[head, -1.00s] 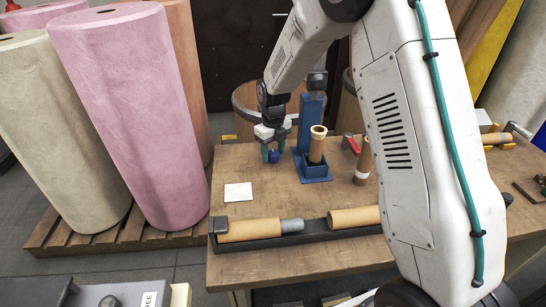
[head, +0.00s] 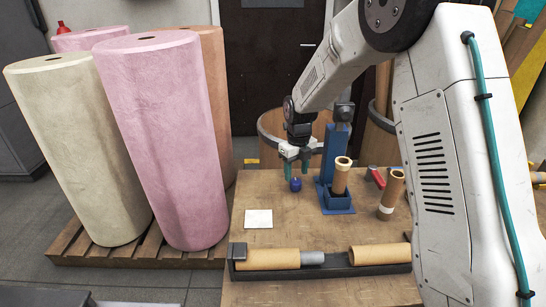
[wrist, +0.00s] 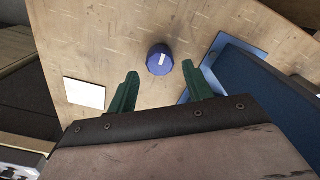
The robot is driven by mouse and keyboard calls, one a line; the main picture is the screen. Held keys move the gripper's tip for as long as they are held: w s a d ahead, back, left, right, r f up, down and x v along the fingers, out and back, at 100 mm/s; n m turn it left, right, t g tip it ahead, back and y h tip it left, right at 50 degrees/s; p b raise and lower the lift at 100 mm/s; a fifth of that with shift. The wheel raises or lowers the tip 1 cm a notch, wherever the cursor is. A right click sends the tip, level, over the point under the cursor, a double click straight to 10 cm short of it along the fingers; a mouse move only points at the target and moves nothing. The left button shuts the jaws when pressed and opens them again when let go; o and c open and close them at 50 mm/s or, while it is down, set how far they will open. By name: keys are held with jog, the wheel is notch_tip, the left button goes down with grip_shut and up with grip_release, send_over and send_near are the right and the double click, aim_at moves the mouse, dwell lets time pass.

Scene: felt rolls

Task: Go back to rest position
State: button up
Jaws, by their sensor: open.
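My gripper (head: 296,168) is open and empty above the wooden table (head: 262,196), left of the blue stand. Its two green fingers (wrist: 161,82) point down in the wrist view. A small dark blue cap or knob (head: 295,184) stands on the table just below the fingertips, apart from them. It also shows in the wrist view (wrist: 160,60), with a pale mark on top, just beyond the fingertips.
A blue stand (head: 337,200) holds a cardboard tube (head: 341,178); another tube (head: 391,192) stands to its right. A dark tray (head: 335,271) with tubes lies in front. A white card (head: 258,219) lies at left. Large felt rolls (head: 165,140) stand on a pallet (head: 75,248).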

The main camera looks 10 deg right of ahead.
jog(key=s+d+r+n, duration=0.2)
jog(key=s+r+n, duration=1.4)
jog(key=s+r, duration=0.25)
jog(key=s+d+r+n+t, duration=0.1)
jog(key=s+n, duration=1.4)
jog(key=s, duration=0.6)
jog(key=shift+s+r+n, duration=0.15)
jog(key=shift+s+n, duration=0.1)
jog(key=shift+n, duration=0.15)
